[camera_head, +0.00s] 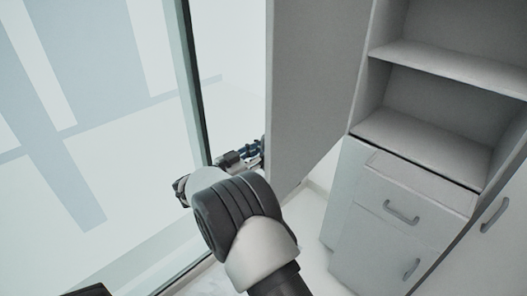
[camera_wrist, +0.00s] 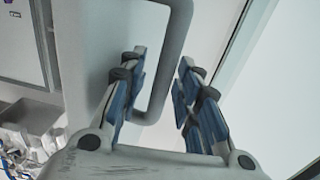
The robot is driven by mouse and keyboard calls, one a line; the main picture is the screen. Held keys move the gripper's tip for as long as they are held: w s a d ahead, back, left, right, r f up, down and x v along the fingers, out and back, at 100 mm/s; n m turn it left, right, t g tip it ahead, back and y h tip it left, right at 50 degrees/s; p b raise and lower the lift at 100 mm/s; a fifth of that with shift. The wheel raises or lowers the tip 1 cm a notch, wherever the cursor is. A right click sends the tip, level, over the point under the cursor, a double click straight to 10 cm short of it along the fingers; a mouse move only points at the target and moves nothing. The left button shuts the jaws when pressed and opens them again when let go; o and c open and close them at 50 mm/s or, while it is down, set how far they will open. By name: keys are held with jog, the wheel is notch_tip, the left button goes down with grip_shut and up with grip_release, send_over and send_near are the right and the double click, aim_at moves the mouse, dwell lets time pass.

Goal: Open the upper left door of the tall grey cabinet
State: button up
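The upper left door (camera_head: 308,90) of the tall grey cabinet (camera_head: 365,70) stands swung wide open, and the shelves behind it are exposed. My gripper (camera_head: 252,152) is at the outer face of this door, partly hidden by its edge. In the wrist view the door (camera_wrist: 90,70) fills the left middle. Its grey loop handle (camera_wrist: 172,55) runs between the blue-padded fingers of my gripper (camera_wrist: 160,82). The left finger reaches inside the loop and the right finger is outside it. The fingers are spread, with a visible gap beside the bar.
A glass wall with a dark frame post (camera_head: 192,80) stands close to the left of my arm. Below the shelves (camera_head: 425,140) are a slightly pulled-out drawer (camera_head: 410,200) and a lower door (camera_head: 375,260). White floor (camera_head: 308,215) shows between my arm and the cabinet.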

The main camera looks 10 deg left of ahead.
jog(key=shift+w+d, duration=0.1)
jog(key=shift+d, duration=0.05)
jog(key=shift+r, duration=0.1)
jog(key=v, duration=1.2)
